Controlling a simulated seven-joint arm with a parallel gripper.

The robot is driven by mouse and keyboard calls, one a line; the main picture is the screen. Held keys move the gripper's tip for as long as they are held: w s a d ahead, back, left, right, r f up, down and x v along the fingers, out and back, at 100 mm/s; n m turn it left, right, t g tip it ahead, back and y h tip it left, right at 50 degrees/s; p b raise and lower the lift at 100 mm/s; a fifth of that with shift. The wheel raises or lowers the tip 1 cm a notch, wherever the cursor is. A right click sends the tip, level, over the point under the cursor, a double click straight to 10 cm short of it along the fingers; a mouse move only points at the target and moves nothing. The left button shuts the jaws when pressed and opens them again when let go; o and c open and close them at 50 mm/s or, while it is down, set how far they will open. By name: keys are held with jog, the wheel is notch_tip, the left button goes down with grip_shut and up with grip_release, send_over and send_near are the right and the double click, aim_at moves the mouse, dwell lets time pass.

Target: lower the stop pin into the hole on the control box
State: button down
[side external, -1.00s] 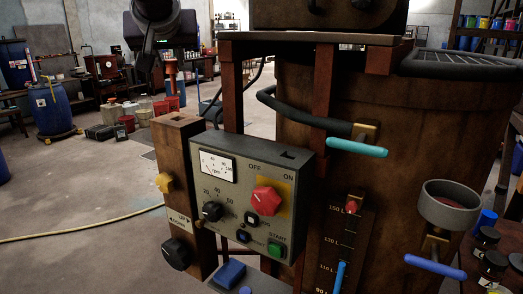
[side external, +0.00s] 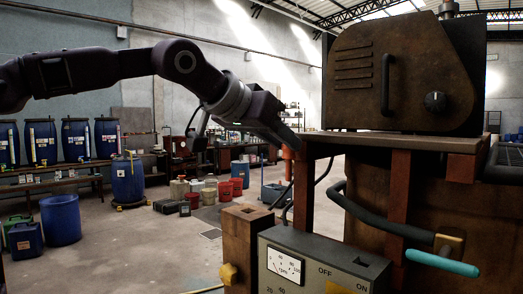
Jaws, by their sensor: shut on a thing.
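The control box (side external: 315,263) is grey, with a dial gauge and the words OFF and ON on its front. Only its upper part shows at the bottom of the picture. A small dark hole (side external: 362,262) is in its top, towards the right end. My gripper (side external: 287,137) is up and to the left of the box, beside the raised tabletop, pointing down and right. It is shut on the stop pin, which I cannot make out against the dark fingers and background.
A wooden frame with a tabletop (side external: 400,142) carries a rusty motor housing (side external: 400,75) right of my gripper. A wooden post (side external: 245,240) stands left of the box. A pipe with a cyan handle (side external: 440,262) juts out at right. Barrels and buckets are far behind.

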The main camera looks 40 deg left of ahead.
aim_at(353, 265)
jog(key=shift+d+f+m+g+h, duration=0.2)
jog(key=shift+d+f+m+h, duration=0.65)
jog(key=shift+d+f, duration=1.25)
jog(key=shift+d+f+m+g+h, duration=0.2)
jog(key=shift+d+f+m+h, duration=0.9)
jog(key=shift+d, duration=1.85)
jog(key=shift+d+f+m+g+h, duration=0.2)
jog(key=shift+d+f+m+h, duration=0.45)
jog(key=shift+d+f, duration=1.55)
jog(key=shift+d+f, duration=0.15)
jog(key=shift+f, duration=0.95)
jog(key=shift+d+f, duration=0.15)
jog(key=shift+f, duration=0.9)
jog(key=c, duration=1.1)
grip_release()
